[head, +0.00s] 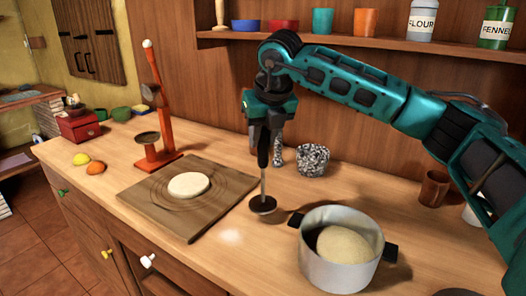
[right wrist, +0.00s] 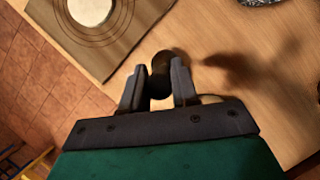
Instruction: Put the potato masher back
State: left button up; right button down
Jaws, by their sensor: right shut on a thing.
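My right gripper (head: 265,132) is shut on the potato masher and points down over the counter. The potato masher (head: 263,182) hangs upright, with a black handle, a thin metal rod and a dark round plate at its bottom. The plate is close to the counter between the cutting board and the pot; I cannot tell whether it touches. In the right wrist view the masher's dark handle (right wrist: 161,80) sits between the two fingers (right wrist: 158,88). My left gripper is out of view.
A metal pot (head: 325,272) holding a pale mass stands right of the masher. A cutting board (head: 215,212) with flat dough lies left. A red-orange stand (head: 165,120) rises behind the board. Speckled containers (head: 313,160) stand behind the masher. A shelf (head: 350,41) runs along the wall.

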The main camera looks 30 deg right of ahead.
aim_at(263, 151)
jog(key=shift+f, duration=2.05)
jog(key=c, duration=0.8)
grip_release()
jog(key=shift+c, duration=0.2)
jog(key=shift+r, duration=0.25)
jog(key=v, duration=1.1)
jog(key=shift+s+r, duration=0.25)
jog(key=shift+r, duration=0.1)
